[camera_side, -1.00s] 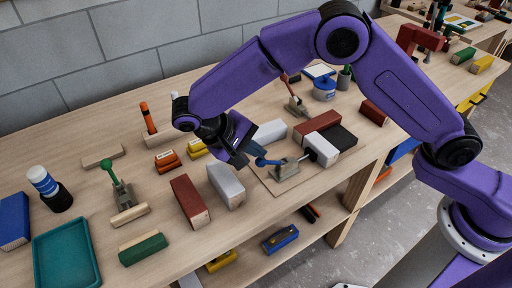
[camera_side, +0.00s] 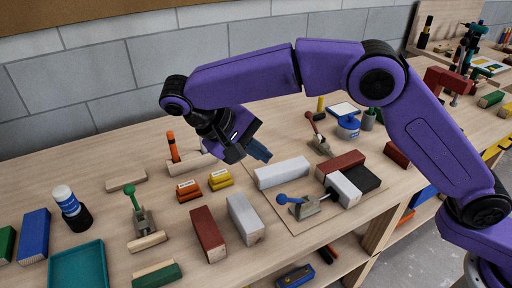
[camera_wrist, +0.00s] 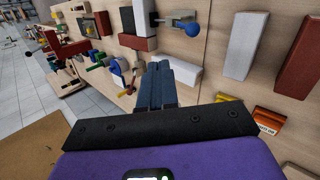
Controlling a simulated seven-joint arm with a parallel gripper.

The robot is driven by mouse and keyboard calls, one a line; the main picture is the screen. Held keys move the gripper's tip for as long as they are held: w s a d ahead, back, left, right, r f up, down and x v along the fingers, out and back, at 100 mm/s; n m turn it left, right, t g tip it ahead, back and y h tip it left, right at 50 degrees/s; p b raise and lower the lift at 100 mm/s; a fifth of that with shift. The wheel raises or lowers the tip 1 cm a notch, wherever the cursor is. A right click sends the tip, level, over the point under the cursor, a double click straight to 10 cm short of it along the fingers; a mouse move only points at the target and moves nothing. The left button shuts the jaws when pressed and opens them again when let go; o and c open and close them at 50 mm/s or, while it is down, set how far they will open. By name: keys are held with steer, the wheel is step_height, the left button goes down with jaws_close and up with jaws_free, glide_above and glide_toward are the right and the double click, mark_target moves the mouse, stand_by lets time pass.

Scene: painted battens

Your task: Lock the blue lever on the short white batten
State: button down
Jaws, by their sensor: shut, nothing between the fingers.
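The blue lever (camera_side: 284,199) belongs to a small grey-green toggle clamp (camera_side: 305,208) on a thin board. Its handle lies low and points left, away from the short white batten (camera_side: 346,187). The clamp's black tip (camera_side: 330,193) is at the batten's near left end; whether it presses cannot be told. My gripper (camera_side: 260,151) is shut and empty, raised behind and left of the clamp, apart from the lever.
A longer white batten (camera_side: 283,173) lies behind the clamp. A red-brown batten (camera_side: 341,164) and a black block (camera_side: 362,178) adjoin the short white one. A red-handled clamp (camera_side: 318,140) stands behind, and a green-handled clamp (camera_side: 140,213) at left.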

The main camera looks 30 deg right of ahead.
steer(key=shift+a+r, duration=0.35)
steer(key=shift+r, duration=0.1)
stand_by(0.3)
steer(key=s+d+f+n+y, duration=0.1)
steer(key=s+d+n+y, duration=0.2)
steer(key=s+d, duration=0.5)
steer(key=s+d+f+n+y, duration=0.1)
steer(key=s+d+n, duration=0.3)
steer(key=s+d, duration=0.4)
steer(key=s+d+f+n+t+y, duration=0.1)
steer(key=s+d+n+y, duration=0.3)
steer(key=s+d, duration=0.5)
steer(key=shift+d+f+y, duration=0.25)
steer(key=shift+d+y, duration=0.05)
steer(key=shift+d, duration=0.3)
